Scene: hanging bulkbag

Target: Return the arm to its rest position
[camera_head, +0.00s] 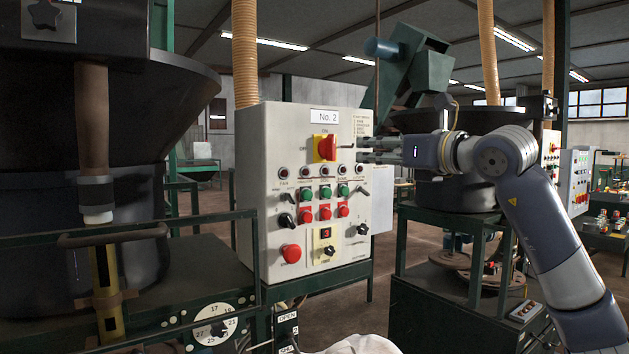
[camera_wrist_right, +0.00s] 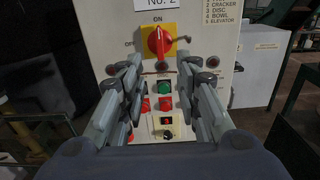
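My right arm (camera_head: 545,225) reaches in from the right of the head view, bent at the elbow. My right gripper (camera_head: 364,150) points left, with its fingertips near the right side of the grey control panel (camera_head: 265,200) labelled No. 2. In the wrist view the gripper (camera_wrist_right: 160,66) has its fingers spread apart with nothing between them. The red rotary switch (camera_wrist_right: 159,41) on its yellow plate shows just beyond the fingertips; it also shows in the head view (camera_head: 326,148). The exact gap between fingertips and panel is hard to tell. My left gripper is not in view.
A large dark hopper (camera_head: 100,110) and a green frame with a dial (camera_head: 215,328) stand at the left. A second machine (camera_head: 455,180) stands behind my right arm on a green stand. More panels (camera_head: 577,180) are at the far right. Brown floor shows between the machines.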

